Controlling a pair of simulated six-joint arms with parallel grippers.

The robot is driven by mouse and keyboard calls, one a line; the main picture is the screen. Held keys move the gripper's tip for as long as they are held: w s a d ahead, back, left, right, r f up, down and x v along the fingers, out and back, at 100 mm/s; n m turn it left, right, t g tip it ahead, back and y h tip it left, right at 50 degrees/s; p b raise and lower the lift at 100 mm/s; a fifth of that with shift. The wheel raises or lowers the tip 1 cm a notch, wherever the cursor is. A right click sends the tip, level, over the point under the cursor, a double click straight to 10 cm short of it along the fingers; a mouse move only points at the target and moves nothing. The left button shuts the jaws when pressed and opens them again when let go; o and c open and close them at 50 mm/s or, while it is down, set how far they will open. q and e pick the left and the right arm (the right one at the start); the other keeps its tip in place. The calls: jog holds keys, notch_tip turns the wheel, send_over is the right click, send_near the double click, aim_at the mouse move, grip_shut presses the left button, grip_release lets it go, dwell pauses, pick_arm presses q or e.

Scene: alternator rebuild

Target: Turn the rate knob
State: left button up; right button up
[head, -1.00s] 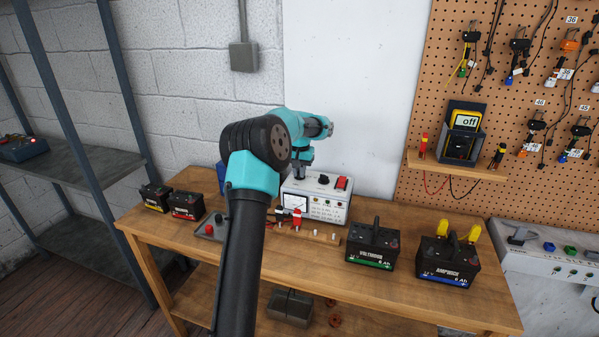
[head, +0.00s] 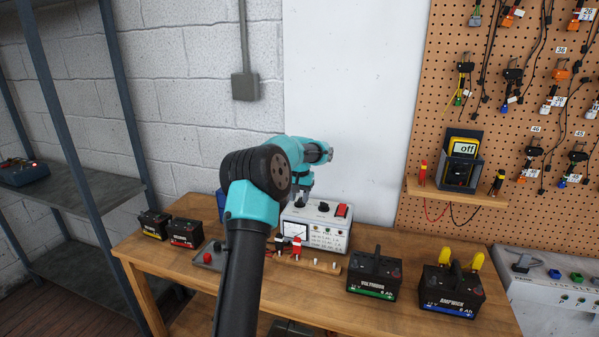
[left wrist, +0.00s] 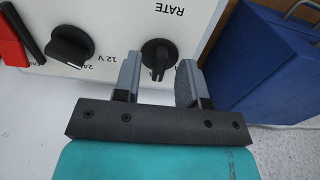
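The white charger (head: 316,232) stands at the back of the bench, with two dials and a red switch on its top panel. In the left wrist view the black rate knob (left wrist: 158,57) sits under the printed word RATE. My left gripper (head: 303,199) points down at the charger's top left part. In the left wrist view the left gripper (left wrist: 160,62) is open, one finger on each side of the rate knob, with gaps showing. I cannot tell whether either finger touches it. In the head view the gripper hides the rate knob. My right gripper is out of view.
A second black knob (left wrist: 70,45) and a red switch (left wrist: 12,42) lie beside the rate knob. A blue box (left wrist: 265,65) stands close by the charger. Black batteries (head: 374,273) and a strip with posts (head: 318,264) are on the bench (head: 190,273).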

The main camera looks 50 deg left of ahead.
aim_at(300, 199)
pick_arm(q)
notch_tip(300, 199, up, 16)
jog(key=shift+r, duration=0.25)
dwell(0.3)
dwell(0.3)
